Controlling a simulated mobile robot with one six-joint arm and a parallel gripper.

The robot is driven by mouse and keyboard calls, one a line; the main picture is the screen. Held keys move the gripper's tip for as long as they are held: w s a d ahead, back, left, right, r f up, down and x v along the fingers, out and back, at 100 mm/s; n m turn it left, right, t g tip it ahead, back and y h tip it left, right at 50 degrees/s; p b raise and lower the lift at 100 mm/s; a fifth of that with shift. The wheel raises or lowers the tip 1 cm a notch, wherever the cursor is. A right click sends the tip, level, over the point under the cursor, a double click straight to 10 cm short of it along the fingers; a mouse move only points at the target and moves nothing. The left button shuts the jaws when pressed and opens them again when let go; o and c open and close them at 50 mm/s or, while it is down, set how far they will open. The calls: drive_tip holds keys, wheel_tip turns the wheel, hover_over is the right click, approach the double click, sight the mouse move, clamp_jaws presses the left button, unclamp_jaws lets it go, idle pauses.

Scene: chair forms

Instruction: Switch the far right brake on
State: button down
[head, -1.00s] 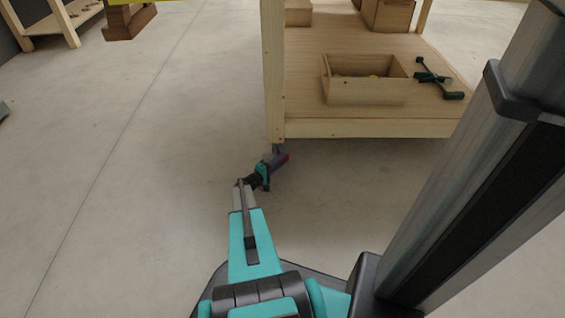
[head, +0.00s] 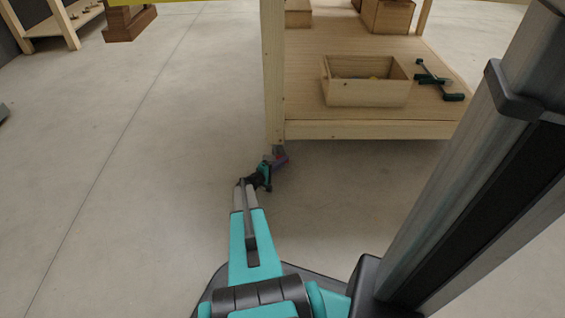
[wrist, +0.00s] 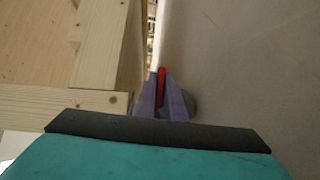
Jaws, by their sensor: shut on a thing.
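The wooden trolley (head: 370,130) stands ahead, and my gripper (head: 281,157) is low at the foot of its near left leg (head: 274,90). In the wrist view my gripper (wrist: 162,102) has its purple fingers close together on a narrow red brake lever (wrist: 161,84). Part of a grey wheel (wrist: 192,103) shows just right of the fingers. The wheel and the lever's base are mostly hidden by the fingers. In the head view the lever cannot be told apart clearly from the gripper.
The lower shelf holds an open wooden box (head: 365,92) and a dark green tool (head: 438,82). Wooden blocks (head: 125,25) and another wooden frame (head: 62,25) stand at the far left. The concrete floor left of the trolley is clear.

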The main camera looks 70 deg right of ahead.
drive_tip(key=shift+f+m+t+y, duration=0.4)
drive_tip(key=shift+m+y, duration=0.2)
drive_tip(key=shift+m, duration=0.2)
drive_tip(key=c, duration=1.8)
unclamp_jaws()
drive_tip(key=shift+c, duration=0.2)
drive_tip(key=shift+a+r, duration=0.1)
drive_tip(key=shift+a, duration=0.05)
drive_tip(key=shift+w+a+r, duration=0.2)
drive_tip(key=shift+w+a, duration=0.1)
drive_tip(key=shift+a, duration=0.3)
drive_tip(key=p+v, duration=0.4)
drive_tip(key=v, duration=0.8)
drive_tip(key=shift+a+f, duration=0.1)
